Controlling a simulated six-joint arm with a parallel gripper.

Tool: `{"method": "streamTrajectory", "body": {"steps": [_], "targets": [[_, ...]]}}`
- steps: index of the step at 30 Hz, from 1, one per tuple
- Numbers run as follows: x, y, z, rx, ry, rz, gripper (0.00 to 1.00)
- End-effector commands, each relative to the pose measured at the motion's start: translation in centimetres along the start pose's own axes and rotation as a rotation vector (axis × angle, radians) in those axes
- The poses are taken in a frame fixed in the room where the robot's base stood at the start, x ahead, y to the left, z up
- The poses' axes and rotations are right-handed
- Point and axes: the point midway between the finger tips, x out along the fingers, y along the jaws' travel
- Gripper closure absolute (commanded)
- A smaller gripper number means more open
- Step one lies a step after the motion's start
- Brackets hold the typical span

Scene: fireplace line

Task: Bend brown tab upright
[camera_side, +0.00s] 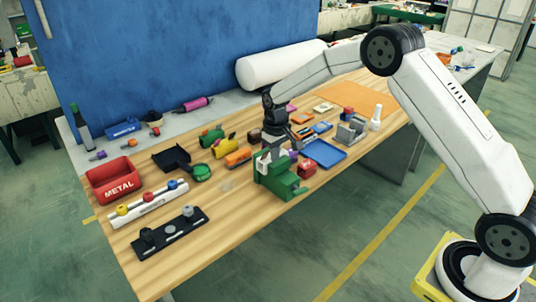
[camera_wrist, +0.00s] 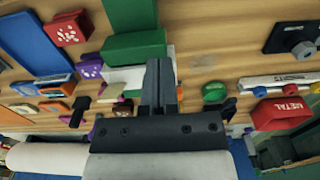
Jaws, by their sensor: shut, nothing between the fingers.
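My gripper (camera_wrist: 160,68) is shut and empty, its dark fingers pressed together. In the side view my gripper (camera_side: 271,148) is at the green stepped fixture (camera_side: 283,180) near the front edge of the bench. In the wrist view the fingertips lie over or beside the green fixture (camera_wrist: 133,47) and a white piece (camera_wrist: 128,77) beside it; contact cannot be told. I cannot make out a brown tab for certain; it may be hidden behind the fingers or too small to see. A small dark brown block (camera_side: 254,134) stands behind the fixture.
A red block (camera_side: 307,169) and a blue tray (camera_side: 325,152) stand right of the fixture. The red METAL bin (camera_side: 113,182), a white knob strip (camera_side: 150,203) and a black plate (camera_side: 171,235) lie to the left. Bare wood lies front left of the fixture.

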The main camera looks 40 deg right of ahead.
Motion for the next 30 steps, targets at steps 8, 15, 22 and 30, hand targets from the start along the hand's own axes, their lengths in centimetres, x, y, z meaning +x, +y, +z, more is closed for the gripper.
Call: {"method": "streamTrajectory", "body": {"steps": [8, 15, 22, 30], "targets": [[0.0, 0.0, 0.0, 0.000, 0.000, 0.000, 1.00], [0.0, 0.0, -0.2, 0.000, 0.001, 0.000, 1.00], [0.0, 0.0, -0.7, 0.000, 0.001, 0.000, 1.00], [0.0, 0.0, -1.2, 0.000, -0.001, 0.000, 1.00]]}}
